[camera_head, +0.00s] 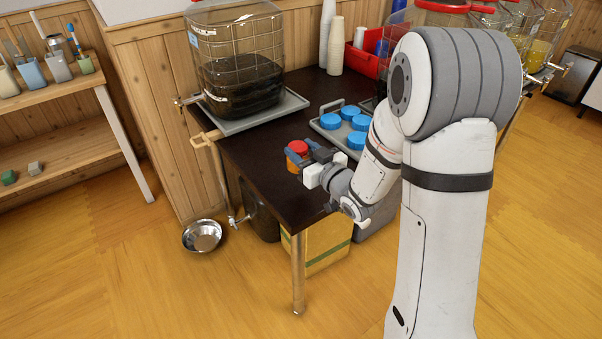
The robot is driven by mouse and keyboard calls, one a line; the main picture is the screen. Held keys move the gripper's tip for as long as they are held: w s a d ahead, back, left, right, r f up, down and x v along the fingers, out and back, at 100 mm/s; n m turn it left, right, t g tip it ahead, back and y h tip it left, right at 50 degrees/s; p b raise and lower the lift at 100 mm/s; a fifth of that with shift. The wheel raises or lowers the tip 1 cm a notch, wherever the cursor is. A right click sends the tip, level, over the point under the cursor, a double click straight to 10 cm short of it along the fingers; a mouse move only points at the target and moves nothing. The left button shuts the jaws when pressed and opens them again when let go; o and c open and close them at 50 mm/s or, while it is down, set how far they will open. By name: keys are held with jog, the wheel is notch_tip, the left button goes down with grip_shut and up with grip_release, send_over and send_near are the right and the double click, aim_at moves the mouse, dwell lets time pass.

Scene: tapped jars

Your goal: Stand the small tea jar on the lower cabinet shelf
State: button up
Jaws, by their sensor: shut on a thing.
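A small jar with a red lid (298,147) and an orange-amber body is at the front part of the dark table. My gripper (301,157) is shut on it, with blue fingers around its sides. The fingers hide part of the jar. I cannot tell whether its base touches the tabletop. A wooden shelf unit stands at the left; its lower shelf (60,150) carries a small green block (9,177) and a grey block (35,168), with bare wood around them.
The dark table (250,160) holds a large tapped jar of dark liquid (240,75) on a grey tray, a tray of blue-lidded jars (331,122), and stacked cups (336,45). A metal bowl (202,236) is on the floor. Open floor lies between table and shelf.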

jog(key=shift+f+b, duration=0.45)
jog(key=shift+f, duration=2.75)
jog(key=shift+f+b, duration=0.2)
jog(key=shift+b, duration=0.1)
jog(key=o, duration=1.2)
jog(key=shift+c, duration=0.2)
